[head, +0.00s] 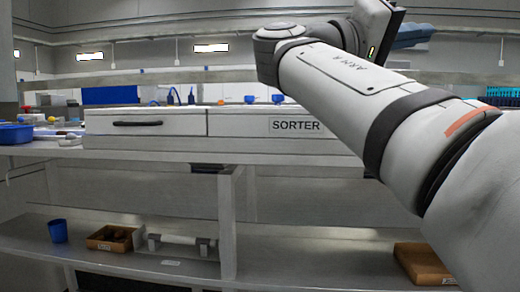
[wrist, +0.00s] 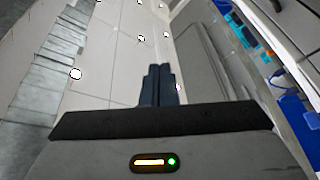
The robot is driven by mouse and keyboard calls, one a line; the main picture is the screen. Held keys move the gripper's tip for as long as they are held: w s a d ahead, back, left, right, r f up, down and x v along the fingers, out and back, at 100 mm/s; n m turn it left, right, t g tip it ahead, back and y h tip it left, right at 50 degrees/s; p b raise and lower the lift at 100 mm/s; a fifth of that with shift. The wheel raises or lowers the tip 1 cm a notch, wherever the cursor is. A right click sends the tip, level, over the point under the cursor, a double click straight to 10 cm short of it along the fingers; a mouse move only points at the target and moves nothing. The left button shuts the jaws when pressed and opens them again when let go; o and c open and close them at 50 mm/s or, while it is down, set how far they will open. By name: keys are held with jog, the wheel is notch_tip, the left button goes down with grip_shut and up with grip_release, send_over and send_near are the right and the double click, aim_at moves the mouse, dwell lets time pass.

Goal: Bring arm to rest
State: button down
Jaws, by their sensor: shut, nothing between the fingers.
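My arm (head: 345,85) reaches up from the lower right of the head view, raised above the bench and folded at its upper end. My gripper (wrist: 160,70) shows in the wrist view as two dark fingers pressed together, with nothing between them. Its tips point up the picture toward pale panels and touch nothing that I can see. In the head view a blue shape beside the wrist at the upper right may be the fingers; I cannot tell for sure.
A white sorter unit (head: 240,122) with a handled drawer (head: 148,123) stands on the bench. A blue bowl (head: 14,133) is at the left. The lower shelf holds a blue cup (head: 58,231), a brown box (head: 112,238) and another brown box (head: 424,264).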

jog(key=w+d+f+n+t+y+p, duration=0.1)
jog(key=w+f+n+y+p, duration=0.1)
jog(key=f+n+y+p, duration=0.6)
jog(key=w+d+f+n+t+y+p, duration=0.15)
jog(key=f+p, duration=0.25)
jog(key=f, duration=0.7)
jog(key=s+a+f+m+g+y+p, duration=0.1)
jog(key=s+a+f+y+p, duration=0.3)
jog(key=f, duration=0.4)
jog(key=s+a+f+m+g+y+p, duration=0.1)
jog(key=s+a+f+g+y+p, duration=0.1)
jog(key=s+a+f+y+p, duration=0.3)
jog(key=s+a+f+y, duration=0.1)
jog(key=s+f, duration=0.2)
jog(key=f, duration=0.1)
jog(key=shift+s+f, duration=0.15)
